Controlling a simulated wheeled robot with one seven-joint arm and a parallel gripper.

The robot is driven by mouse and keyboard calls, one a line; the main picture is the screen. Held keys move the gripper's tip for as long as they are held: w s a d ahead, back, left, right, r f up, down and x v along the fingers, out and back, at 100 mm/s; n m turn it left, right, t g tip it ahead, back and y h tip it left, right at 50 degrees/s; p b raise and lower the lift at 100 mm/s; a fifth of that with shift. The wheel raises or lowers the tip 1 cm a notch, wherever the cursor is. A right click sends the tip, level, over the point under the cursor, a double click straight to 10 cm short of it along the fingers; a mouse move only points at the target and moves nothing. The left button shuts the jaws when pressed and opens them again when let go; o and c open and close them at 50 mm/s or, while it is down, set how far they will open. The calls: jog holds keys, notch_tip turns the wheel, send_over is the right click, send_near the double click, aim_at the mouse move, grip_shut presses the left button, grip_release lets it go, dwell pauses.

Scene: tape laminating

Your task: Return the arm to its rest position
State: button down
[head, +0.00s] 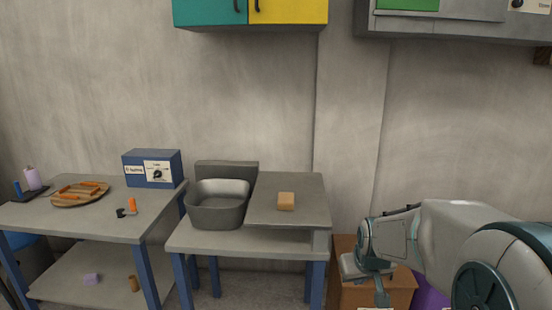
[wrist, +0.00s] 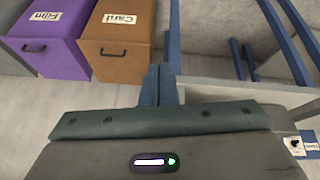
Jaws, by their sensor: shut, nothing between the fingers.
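My arm reaches in from the lower right of the head view. My gripper (head: 376,287) hangs low in front of the brown box, to the right of the middle table. In the wrist view my gripper (wrist: 160,84) has its two blue-grey fingers together, with nothing between them. Beyond the fingertips are the floor, the orange-brown box labelled Card (wrist: 118,40) and the blue table legs. The gripper touches none of these that I can see.
The purple box labelled Film (wrist: 50,45) stands beside the Card box. The middle table (head: 240,244) holds a grey basin (head: 217,215) and a raised plate with a tan block (head: 286,201). A left table (head: 95,222) carries a blue device (head: 152,168) and a round board (head: 81,196). Cabinets hang above.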

jog(key=s+a+r+g+p, duration=0.1)
jog(key=s+a+r+p, duration=0.1)
jog(key=s+r+p, duration=0.4)
jog(key=s+a+r+m+g+p, duration=0.1)
jog(key=s+a+r+p, duration=0.1)
jog(key=s+r+p, duration=0.4)
jog(key=shift+s+a+r+y, duration=0.35)
jog(key=shift+s+r, duration=1.6)
jog(key=shift+s, duration=2.15)
